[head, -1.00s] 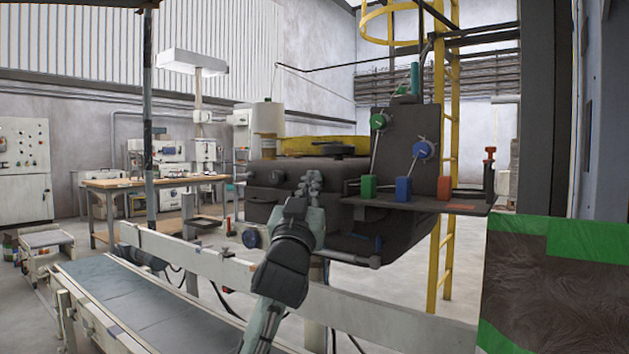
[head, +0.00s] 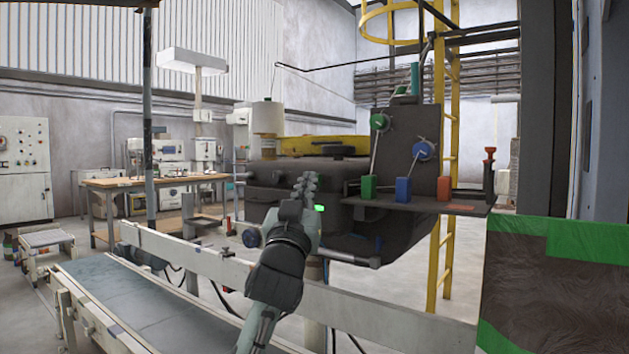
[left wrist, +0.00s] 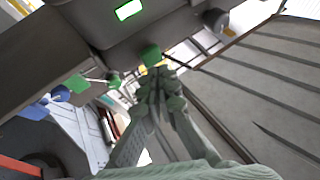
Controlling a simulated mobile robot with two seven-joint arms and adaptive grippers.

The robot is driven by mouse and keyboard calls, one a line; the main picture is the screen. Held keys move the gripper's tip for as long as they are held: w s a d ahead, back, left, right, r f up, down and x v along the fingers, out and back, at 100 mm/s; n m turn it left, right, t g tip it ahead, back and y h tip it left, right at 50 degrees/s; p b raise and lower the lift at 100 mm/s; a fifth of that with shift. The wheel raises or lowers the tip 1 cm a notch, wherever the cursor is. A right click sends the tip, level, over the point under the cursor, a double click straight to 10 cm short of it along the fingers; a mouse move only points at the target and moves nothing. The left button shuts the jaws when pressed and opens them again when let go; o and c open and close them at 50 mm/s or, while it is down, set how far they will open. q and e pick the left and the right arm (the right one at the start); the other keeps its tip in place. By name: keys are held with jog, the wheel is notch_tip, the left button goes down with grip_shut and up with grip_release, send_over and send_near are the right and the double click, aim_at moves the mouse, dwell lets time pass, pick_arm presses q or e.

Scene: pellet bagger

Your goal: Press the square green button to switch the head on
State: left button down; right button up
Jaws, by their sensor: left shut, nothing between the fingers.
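My left gripper (head: 306,183) is shut and empty, in front of the dark machine head (head: 345,170). In the left wrist view its fingertips (left wrist: 157,72) point at a square green button (left wrist: 150,55) on the machine's dark underside or face. The tips are right at its lower edge; I cannot tell whether they touch. Beyond it a bright green rectangular light (left wrist: 129,10) is lit. A lit green patch (head: 319,208) shows just right of the gripper in the head view; the square button is not made out there. My right gripper is not in view.
A shelf on the right carries a green block (head: 369,187), a blue block (head: 403,189) and an orange block (head: 444,187), with levers above. A conveyor (head: 140,305) and pale rail (head: 200,257) lie in front. A yellow ladder (head: 440,250) stands behind.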

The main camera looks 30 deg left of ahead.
pick_arm(q)
jog(key=s+p, duration=0.1)
jog(key=s, duration=0.5)
jog(key=shift+a, duration=0.2)
